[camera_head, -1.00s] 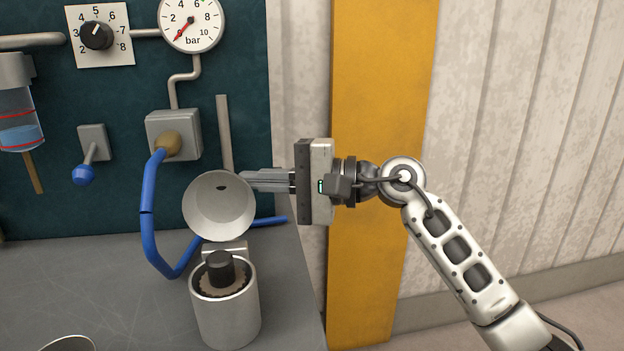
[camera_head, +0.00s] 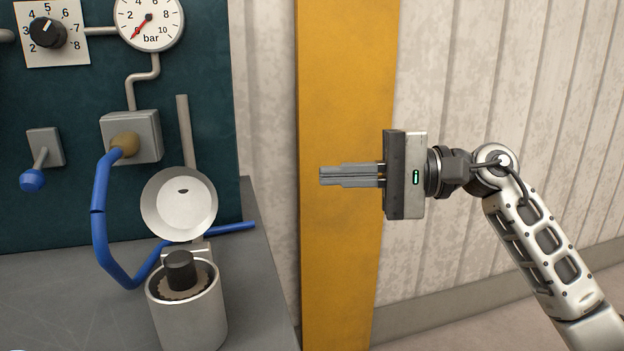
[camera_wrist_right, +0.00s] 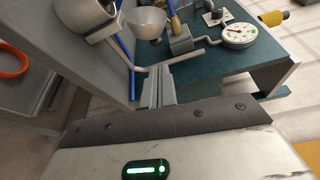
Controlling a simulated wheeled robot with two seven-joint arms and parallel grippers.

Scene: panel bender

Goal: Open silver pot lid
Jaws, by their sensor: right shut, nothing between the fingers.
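The silver pot (camera_head: 188,312) stands on the grey bench, with a black knob and a toothed disc inside its open mouth. Its lid (camera_head: 180,204) is tilted up behind the pot, hinged at the back, with its hollow inside facing me. In the right wrist view the lid (camera_wrist_right: 146,22) and the pot (camera_wrist_right: 85,14) show at the top. My right gripper (camera_head: 322,176) is shut and empty, in the air to the right of the lid and apart from it. It also shows in the right wrist view (camera_wrist_right: 158,70). My left gripper is not in view.
A blue hose (camera_head: 100,220) runs from a grey box (camera_head: 131,137) down behind the pot. A pressure gauge (camera_head: 149,18), a dial (camera_head: 48,33) and a blue-tipped lever (camera_head: 33,178) are on the dark panel. A yellow post (camera_head: 340,260) stands behind my right gripper.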

